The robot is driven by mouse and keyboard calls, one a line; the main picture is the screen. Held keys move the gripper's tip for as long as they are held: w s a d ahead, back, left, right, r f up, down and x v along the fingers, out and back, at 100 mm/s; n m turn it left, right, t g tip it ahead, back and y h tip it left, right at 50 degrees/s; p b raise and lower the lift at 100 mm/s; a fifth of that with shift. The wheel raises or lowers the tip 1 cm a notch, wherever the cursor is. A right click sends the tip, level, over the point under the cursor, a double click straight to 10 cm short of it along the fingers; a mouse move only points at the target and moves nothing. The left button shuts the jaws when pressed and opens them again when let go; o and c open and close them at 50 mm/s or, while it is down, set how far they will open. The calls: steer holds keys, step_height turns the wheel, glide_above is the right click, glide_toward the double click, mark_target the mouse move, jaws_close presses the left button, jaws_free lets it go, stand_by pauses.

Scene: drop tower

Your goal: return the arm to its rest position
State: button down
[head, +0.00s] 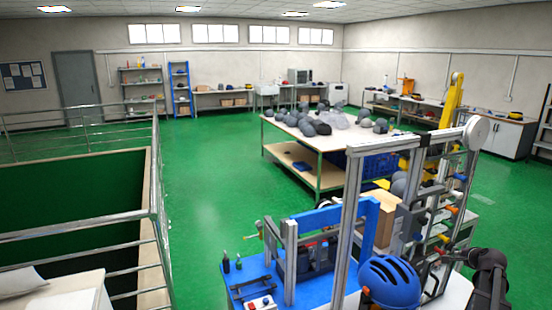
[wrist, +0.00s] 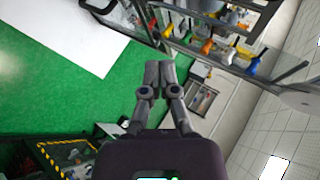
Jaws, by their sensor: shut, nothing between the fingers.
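My gripper (wrist: 160,72) shows in the wrist view with its two dark fingers together and nothing between them. It is in the air, with green floor and the tower frame beyond it, touching nothing that I can see. In the head view a dark part of my arm (head: 490,275) shows at the lower right edge, to the right of the blue helmet (head: 389,283). The rest of the arm is out of that view.
The metal drop tower frame (head: 349,235) stands close to my arm, beside a blue bench (head: 228,285). A large table (head: 290,135) holds several grey helmets. A railing (head: 158,190) borders a pit at left. Green floor (head: 200,180) between is clear.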

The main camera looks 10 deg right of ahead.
steer(key=w+a+f+n+y+b, duration=0.1)
steer(key=a+f+n, duration=0.1)
steer(key=a, duration=0.4)
steer(key=w+a+f+n+g+y, duration=0.1)
steer(key=a+f+n, duration=0.1)
steer(key=a, duration=0.4)
steer(key=w+a+f+n+g+y+b, duration=0.1)
steer(key=a+f, duration=0.1)
steer(key=a, duration=0.5)
steer(key=shift+n+b, duration=0.35)
steer(key=shift+n, duration=0.05)
steer(key=s+a+f+n+g+y+b, duration=0.1)
steer(key=s+a+f+n+g+b, duration=0.2)
steer(key=a, duration=1)
steer(key=s+a+f+n+g+b, duration=0.1)
steer(key=s+a+f+n+g, duration=0.35)
steer(key=a, duration=0.85)
steer(key=s+a+f+n+g+h+b, duration=0.1)
steer(key=s+a+f+n+b, duration=0.1)
steer(key=s+a+f+n, duration=0.2)
steer(key=s+a+n, duration=0.2)
steer(key=s+a, duration=0.2)
steer(key=a, duration=0.2)
steer(key=shift+s+a+b, duration=0.25)
steer(key=shift+s+b, duration=0.05)
steer(key=shift+b, duration=0.1)
stand_by(1.7)
